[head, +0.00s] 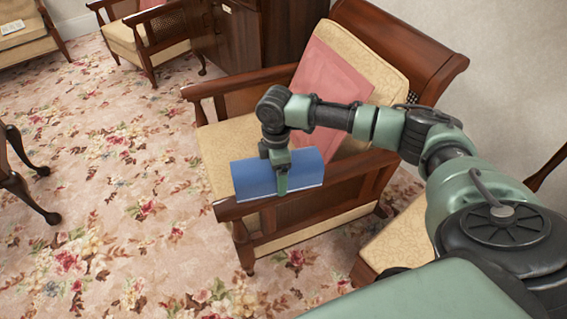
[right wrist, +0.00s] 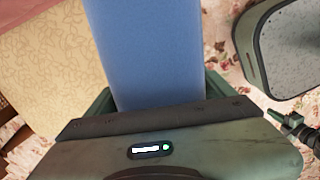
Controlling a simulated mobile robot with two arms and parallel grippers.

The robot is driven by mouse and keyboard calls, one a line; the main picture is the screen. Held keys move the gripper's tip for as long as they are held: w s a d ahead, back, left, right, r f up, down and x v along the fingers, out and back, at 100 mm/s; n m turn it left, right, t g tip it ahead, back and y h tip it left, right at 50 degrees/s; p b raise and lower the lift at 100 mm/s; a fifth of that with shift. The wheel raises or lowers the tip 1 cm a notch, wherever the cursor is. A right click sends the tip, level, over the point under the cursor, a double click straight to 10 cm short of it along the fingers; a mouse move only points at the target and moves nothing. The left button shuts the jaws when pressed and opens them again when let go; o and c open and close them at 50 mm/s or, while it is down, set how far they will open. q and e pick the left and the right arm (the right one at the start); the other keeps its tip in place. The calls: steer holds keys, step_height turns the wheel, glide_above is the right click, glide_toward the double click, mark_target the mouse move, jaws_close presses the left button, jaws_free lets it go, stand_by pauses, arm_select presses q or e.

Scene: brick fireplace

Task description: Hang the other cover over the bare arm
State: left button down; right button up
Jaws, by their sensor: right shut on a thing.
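A wooden armchair (head: 208,145) with a cream patterned seat stands in the middle of the head view. My right gripper (head: 281,180) is shut on a blue cover (head: 250,178), pointing down. The cover is a bent, stiff-looking sheet at the front part of the near wooden arm (head: 345,166). I cannot tell whether it rests on that arm or hangs just above it. In the right wrist view the blue cover (right wrist: 150,50) runs out from the jaws. The chair's far arm (head: 245,77) shows bare wood. My left gripper is not in view.
A pink cushion (head: 330,75) leans on the chair's back. Another cream seat (head: 395,240) is close at the lower right. A second armchair (head: 150,35) and a dark cabinet (head: 270,35) stand behind. Dark furniture legs (head: 28,185) show at left. The flowered carpet (head: 110,220) between is clear.

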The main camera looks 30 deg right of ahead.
steer(key=shift+d+f+n, duration=0.25)
steer(key=shift+d+n, duration=0.15)
steer(key=shift+d, duration=0.1)
steer(key=shift+d+f+n, duration=0.25)
steer(key=shift+d+n, duration=0.15)
steer(key=shift+d, duration=0.1)
steer(key=shift+f, duration=0.2)
steer(key=shift+f+b, duration=0.3)
steer(key=shift+b, duration=0.2)
steer(key=shift+f+b, duration=0.95)
steer(key=shift+b, duration=0.25)
steer(key=shift+f+b, duration=0.65)
steer(key=shift+b, duration=0.2)
steer(key=shift+f+b, duration=0.5)
steer(key=shift+b, duration=0.1)
step_height(320, 180, down, 3)
steer(key=shift+r, duration=0.2)
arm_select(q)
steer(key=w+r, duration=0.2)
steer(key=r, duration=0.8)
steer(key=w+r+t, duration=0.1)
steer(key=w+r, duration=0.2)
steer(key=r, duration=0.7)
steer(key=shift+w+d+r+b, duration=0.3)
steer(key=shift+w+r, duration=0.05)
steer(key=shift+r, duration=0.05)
arm_select(e)
steer(key=shift+f, duration=0.95)
